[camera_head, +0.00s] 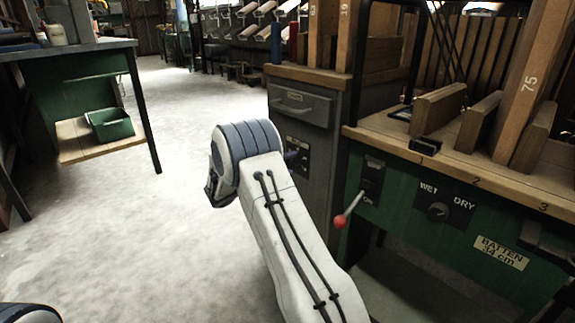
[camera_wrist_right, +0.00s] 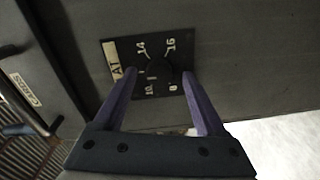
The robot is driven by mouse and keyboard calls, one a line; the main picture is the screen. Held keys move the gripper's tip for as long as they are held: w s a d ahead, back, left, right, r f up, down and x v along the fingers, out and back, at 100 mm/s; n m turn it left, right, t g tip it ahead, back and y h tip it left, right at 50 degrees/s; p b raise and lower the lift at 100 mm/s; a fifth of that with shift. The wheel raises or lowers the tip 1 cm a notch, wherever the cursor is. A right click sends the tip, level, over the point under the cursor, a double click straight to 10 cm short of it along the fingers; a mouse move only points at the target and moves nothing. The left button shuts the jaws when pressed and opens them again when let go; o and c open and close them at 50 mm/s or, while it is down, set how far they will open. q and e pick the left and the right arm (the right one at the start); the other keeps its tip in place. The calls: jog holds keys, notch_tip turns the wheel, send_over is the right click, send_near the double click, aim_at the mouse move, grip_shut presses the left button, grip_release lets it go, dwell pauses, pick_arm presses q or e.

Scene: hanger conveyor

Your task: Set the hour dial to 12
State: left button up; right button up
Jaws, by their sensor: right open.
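The hour dial (camera_wrist_right: 164,75) is a dark round knob on a black panel (camera_wrist_right: 147,90) with white numbers, of which 14 and 16 read clearly. A pale label strip showing "AT" runs along the panel's left side. The panel (camera_head: 298,155) is on the grey cabinet in the head view, partly behind my wrist. My right gripper (camera_wrist_right: 158,76) is open, its two purple fingers on either side of the dial; contact cannot be told. The dial's pointer is not clear. My left gripper is not in view.
The grey cabinet (camera_head: 305,125) has a drawer (camera_head: 300,108) above the panel. To its right, a green bench (camera_head: 400,215) carries a red-tipped lever (camera_head: 342,220) and a WET/DRY knob (camera_head: 438,211). A table with a green bin (camera_head: 110,124) stands left; open floor lies between.

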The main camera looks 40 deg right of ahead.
jog(key=s+a+p, duration=0.1)
jog(key=a+p, duration=0.2)
jog(key=a, duration=0.6)
jog(key=shift+a+r, duration=0.25)
jog(key=shift+a, duration=0.15)
jog(key=s+a+r+n+g+y+p, duration=0.1)
jog(key=s+a+r+n+y+p, duration=0.4)
jog(key=s+a, duration=0.65)
jog(key=s+a+r+n+y+p, duration=0.1)
jog(key=s+a+r+y+p, duration=0.25)
jog(key=s+a+y, duration=0.55)
jog(key=s+a+r+n+g+y+p, duration=0.15)
jog(key=s+a+r+y+p, duration=0.3)
jog(key=s+a, duration=0.9)
notch_tip(320, 180, up, 36)
jog(key=d+p, duration=0.1)
jog(key=p, duration=3.5)
jog(key=shift+s+d+n+t+p, duration=0.3)
jog(key=shift+s+d+n+t, duration=0.05)
